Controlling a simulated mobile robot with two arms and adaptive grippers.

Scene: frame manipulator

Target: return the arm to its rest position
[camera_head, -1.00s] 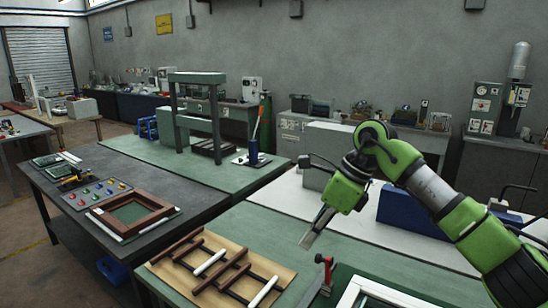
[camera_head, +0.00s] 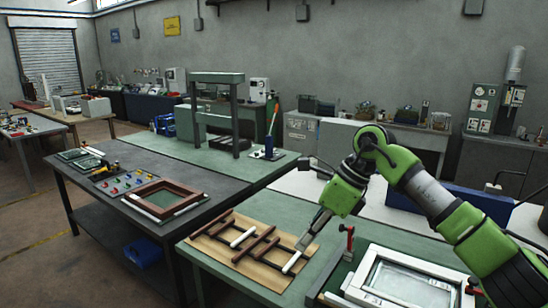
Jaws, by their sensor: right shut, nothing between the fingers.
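My right arm, green and grey, comes in from the right edge. Its gripper (camera_head: 306,241) points down and left, with its fingers shut and nothing between them. In the picture it overlaps the right end of a tan board (camera_head: 217,238) carrying dark and white bars (camera_head: 243,237). It seems to hang above the bench; I cannot tell the exact gap. My left arm and gripper are not in view.
A white frame (camera_head: 370,270) and a red clamp (camera_head: 348,240) are on the green bench near the gripper. A brown frame (camera_head: 189,188) lies on the dark table to the left. A green press frame (camera_head: 194,115) stands behind. Open floor (camera_head: 40,260) shows at lower left.

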